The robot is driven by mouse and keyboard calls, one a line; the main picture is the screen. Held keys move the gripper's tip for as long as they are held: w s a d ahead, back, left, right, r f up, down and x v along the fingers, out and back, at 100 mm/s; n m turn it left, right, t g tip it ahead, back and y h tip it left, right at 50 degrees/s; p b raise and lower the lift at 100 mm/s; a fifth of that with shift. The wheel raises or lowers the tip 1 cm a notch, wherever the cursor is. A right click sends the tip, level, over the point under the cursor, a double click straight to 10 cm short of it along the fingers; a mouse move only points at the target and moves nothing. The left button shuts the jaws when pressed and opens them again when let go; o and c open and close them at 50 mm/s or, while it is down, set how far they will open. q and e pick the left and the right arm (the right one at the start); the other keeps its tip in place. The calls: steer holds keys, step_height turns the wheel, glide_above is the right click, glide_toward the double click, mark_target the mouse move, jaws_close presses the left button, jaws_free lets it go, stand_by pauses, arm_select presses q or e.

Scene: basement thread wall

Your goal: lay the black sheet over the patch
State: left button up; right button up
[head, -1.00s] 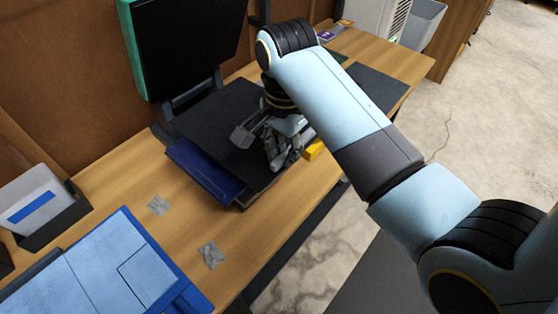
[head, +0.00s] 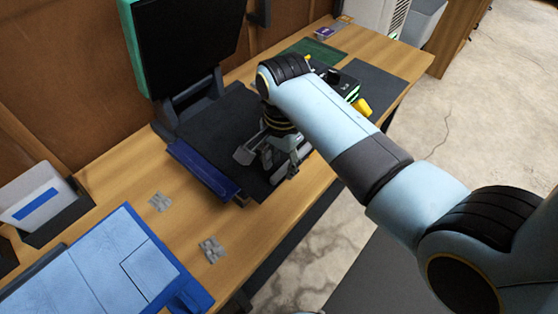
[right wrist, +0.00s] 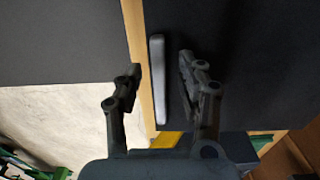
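The black sheet (head: 212,127) lies flat on the desk in front of the monitor, partly over a dark blue piece (head: 203,170). In the right wrist view, its dark surface (right wrist: 240,60) fills the right side. My right gripper (head: 284,165) is at the sheet's front right side. The right wrist view shows it (right wrist: 160,72) open, its fingers on either side of a long grey bar (right wrist: 158,80) along the sheet's edge; contact is not clear. Two grey patches (head: 159,202) (head: 211,250) lie on the bare wood. My left gripper is not in view.
A blue folder (head: 130,262) lies at the near left, beside a tray holding a white box (head: 32,203). A black device with yellow parts (head: 346,88) stands behind my right arm. A dark mat (head: 372,86) and green board (head: 312,50) lie farther back.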

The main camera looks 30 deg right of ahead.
steer(key=shift+r, duration=0.15)
step_height(320, 180, up, 12)
steer(key=b, duration=0.1)
steer(key=shift+b, duration=0.3)
steer(key=shift+s+f, duration=0.1)
steer(key=shift+f, duration=0.1)
